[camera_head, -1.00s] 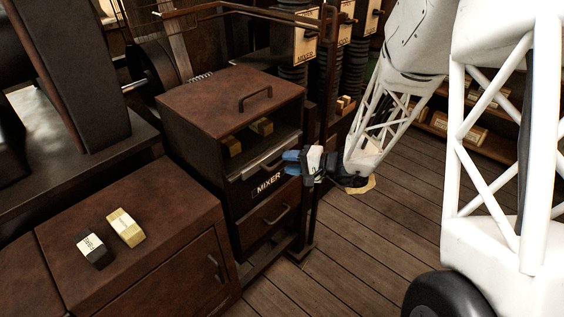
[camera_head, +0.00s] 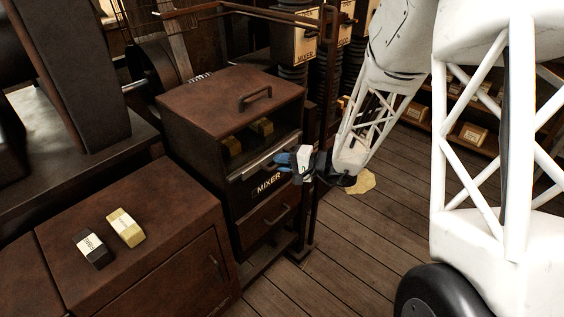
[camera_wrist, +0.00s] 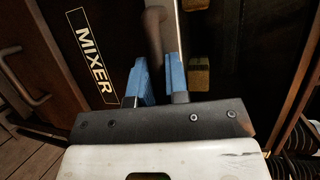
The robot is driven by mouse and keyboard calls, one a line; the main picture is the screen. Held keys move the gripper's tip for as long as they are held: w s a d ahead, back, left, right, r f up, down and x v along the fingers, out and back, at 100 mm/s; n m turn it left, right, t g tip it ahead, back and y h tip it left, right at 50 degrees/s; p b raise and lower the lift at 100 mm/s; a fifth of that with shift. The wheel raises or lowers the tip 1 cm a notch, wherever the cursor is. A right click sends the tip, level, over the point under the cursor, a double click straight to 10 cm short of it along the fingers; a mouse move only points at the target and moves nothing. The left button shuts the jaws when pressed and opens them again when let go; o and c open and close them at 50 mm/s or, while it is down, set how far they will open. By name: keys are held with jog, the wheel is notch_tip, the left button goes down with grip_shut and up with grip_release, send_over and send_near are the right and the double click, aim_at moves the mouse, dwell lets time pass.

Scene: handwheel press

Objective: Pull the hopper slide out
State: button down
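The hopper slide is the dark front with a MIXER label (camera_head: 269,186) in the dark brown cabinet (camera_head: 190,150), below an open bay. The label also shows in the wrist view (camera_wrist: 92,58). Its front looks flush with the cabinet. My gripper (camera_head: 283,160) is at the right part of this front, its blue fingers pointing left at it. In the wrist view my gripper (camera_wrist: 159,80) has its fingers apart, with a brown handle bar (camera_wrist: 155,28) lying in line with the gap between them. Whether they touch the bar is not clear.
A lower drawer with a handle (camera_head: 275,216) is under the slide. Two yellowish blocks sit in the open bay (camera_head: 250,135). A dark block (camera_head: 92,249) and a yellow block (camera_head: 126,228) lie on the low cabinet at left. A post (camera_head: 325,90) stands close behind my gripper. The plank floor (camera_head: 350,240) in front is clear.

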jog(key=shift+s+d, duration=0.1)
jog(key=shift+d, duration=0.05)
jog(key=s+d, duration=1.8)
jog(key=shift+s+d, duration=0.4)
dwell(0.4)
jog(key=c, duration=1.1)
grip_release()
jog(key=shift+c, duration=0.2)
jog(key=shift+d, duration=0.15)
jog(key=v, duration=0.7)
jog(key=shift+d, duration=0.2)
jog(key=shift+s+r, duration=0.1)
jog(key=shift+s, duration=0.05)
jog(key=shift+a, duration=0.1)
